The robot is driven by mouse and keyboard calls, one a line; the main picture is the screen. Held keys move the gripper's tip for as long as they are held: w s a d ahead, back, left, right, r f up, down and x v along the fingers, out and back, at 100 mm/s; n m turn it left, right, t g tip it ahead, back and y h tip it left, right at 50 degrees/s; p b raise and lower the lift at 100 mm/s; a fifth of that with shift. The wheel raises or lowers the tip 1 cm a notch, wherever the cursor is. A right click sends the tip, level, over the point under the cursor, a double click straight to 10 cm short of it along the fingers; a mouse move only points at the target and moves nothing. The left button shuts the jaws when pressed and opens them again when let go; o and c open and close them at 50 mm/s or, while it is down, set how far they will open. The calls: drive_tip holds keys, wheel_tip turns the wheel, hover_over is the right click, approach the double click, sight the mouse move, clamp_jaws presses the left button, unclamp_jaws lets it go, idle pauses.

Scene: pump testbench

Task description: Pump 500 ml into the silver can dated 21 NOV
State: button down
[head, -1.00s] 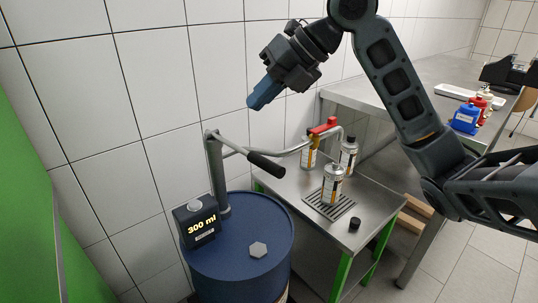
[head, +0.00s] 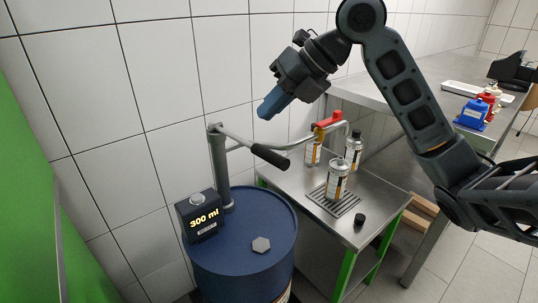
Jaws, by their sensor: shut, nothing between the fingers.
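The pump (head: 218,165) stands on a blue drum (head: 222,268). Its black-gripped lever (head: 270,156) points right, and its spout (head: 345,127) with a red part (head: 328,120) reaches over the small table. The display (head: 204,218) reads 300 ml. A silver can (head: 337,180) stands upright on the drain grate (head: 331,202), near the spout's end. Two more silver cans stand behind it, one at left (head: 313,153) and one with a black cap (head: 353,148). The date labels are too small to read. My gripper (head: 262,115) is shut and empty, above the lever and touching nothing.
A loose black cap (head: 360,219) lies on the small table (head: 377,205) right of the grate. A grey hexagonal piece (head: 261,244) lies on the drum. The back bench (head: 440,93) holds a blue container (head: 472,114) and red bottles. A tiled wall is close behind.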

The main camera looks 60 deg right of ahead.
drive_tip(key=f+b, duration=0.1)
drive_tip(key=f, duration=0.1)
drive_tip(key=f+b, duration=0.2)
drive_tip(key=shift+s+a+f, duration=0.1)
drive_tip(key=shift+s+f, duration=0.1)
drive_tip(key=shift+f, duration=0.1)
drive_tip(key=shift+f+b, duration=0.15)
drive_tip(key=shift+b, duration=0.15)
drive_tip(key=shift+f+b, duration=0.2)
drive_tip(key=shift+b, duration=0.15)
idle(1.3)
drive_tip(key=shift+s+f+b, duration=0.1)
drive_tip(key=shift+f+b, duration=0.1)
drive_tip(key=shift+b, duration=0.2)
